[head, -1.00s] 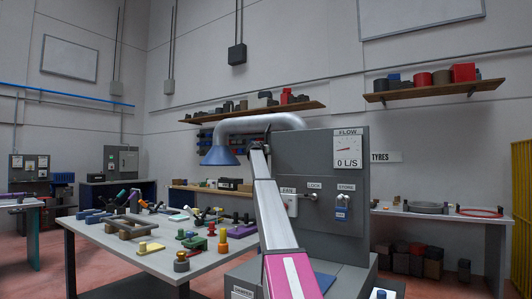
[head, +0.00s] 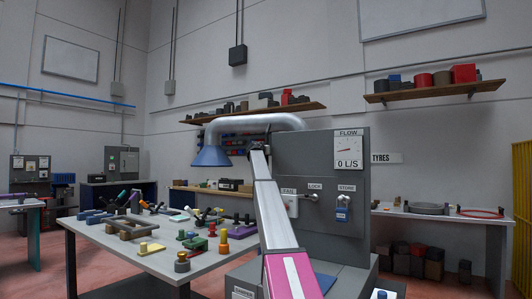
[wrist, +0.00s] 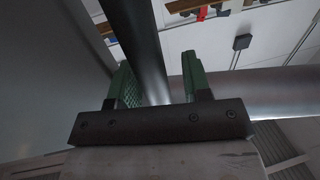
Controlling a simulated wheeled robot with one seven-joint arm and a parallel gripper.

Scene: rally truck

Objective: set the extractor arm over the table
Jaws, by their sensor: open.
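The extractor arm is a silver duct (head: 258,124) that curves left from the grey cabinet and ends in a blue hood (head: 212,156). In the head view the hood hangs above the back right part of the table (head: 150,262); the depth between them is hard to judge. My gripper (head: 262,146) is up at the duct, its fingers mostly hidden behind my arm. In the wrist view my gripper (wrist: 162,82) has its green fingers apart, with a dark metal bar (wrist: 145,45) passing between them. The silver duct (wrist: 245,92) runs off to the right. Contact is unclear.
Tools and coloured parts crowd the table's back. Shelves and a tyre bench (head: 450,214) stand along the wall.

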